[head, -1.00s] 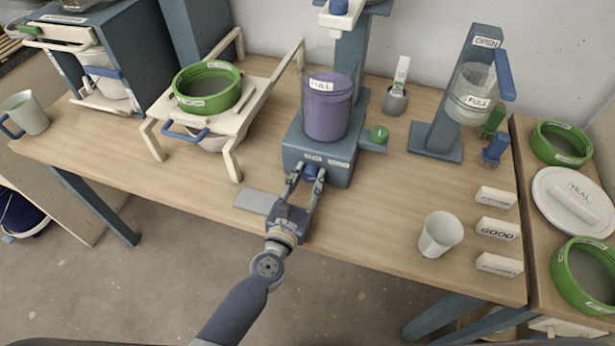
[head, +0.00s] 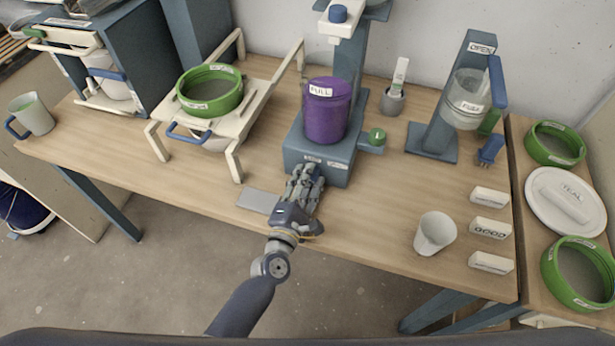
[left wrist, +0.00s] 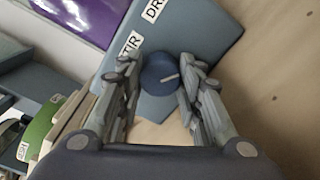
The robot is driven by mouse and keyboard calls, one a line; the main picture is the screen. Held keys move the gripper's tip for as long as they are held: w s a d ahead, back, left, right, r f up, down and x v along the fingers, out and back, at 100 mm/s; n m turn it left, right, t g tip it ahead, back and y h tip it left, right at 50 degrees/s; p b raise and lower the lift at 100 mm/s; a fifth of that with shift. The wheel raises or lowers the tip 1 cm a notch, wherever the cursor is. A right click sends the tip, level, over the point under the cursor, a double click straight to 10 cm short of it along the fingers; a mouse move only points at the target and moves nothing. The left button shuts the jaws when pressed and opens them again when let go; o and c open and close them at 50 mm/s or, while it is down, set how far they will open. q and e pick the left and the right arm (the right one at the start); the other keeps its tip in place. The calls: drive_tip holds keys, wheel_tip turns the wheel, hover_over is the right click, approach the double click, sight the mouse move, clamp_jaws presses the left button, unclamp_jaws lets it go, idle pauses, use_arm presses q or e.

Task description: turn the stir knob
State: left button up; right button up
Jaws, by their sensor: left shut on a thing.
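The stir knob (left wrist: 160,74) is round and dark blue with a white mark pointing right. It sits on the front of the blue mixer base (head: 325,165), beside a label partly read as "TIR". My left gripper (head: 306,176) has its fingers on both sides of the knob and is shut on it; the fingers hide the knob in the head view. A purple bucket (head: 326,118) marked "FULL" stands on the base; its purple wall also shows in the left wrist view (left wrist: 85,15). My right gripper is not in view.
A grey plate (head: 256,201) lies left of my gripper. A white cup (head: 435,234) and several white label blocks (head: 490,228) stand to the right. A sieve stand with a green ring (head: 209,92) is at the left. The table between gripper and cup is clear.

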use_arm(q)
drive_tip(key=m+p, duration=0.1)
drive_tip(key=m, duration=0.4)
drive_tip(key=shift+m, duration=0.4)
drive_tip(key=shift+p, duration=0.3)
drive_tip(key=o, duration=1.1)
drive_tip(key=shift+s, duration=0.1)
drive_tip(key=v, duration=1.2)
drive_tip(key=shift+d+r, duration=0.1)
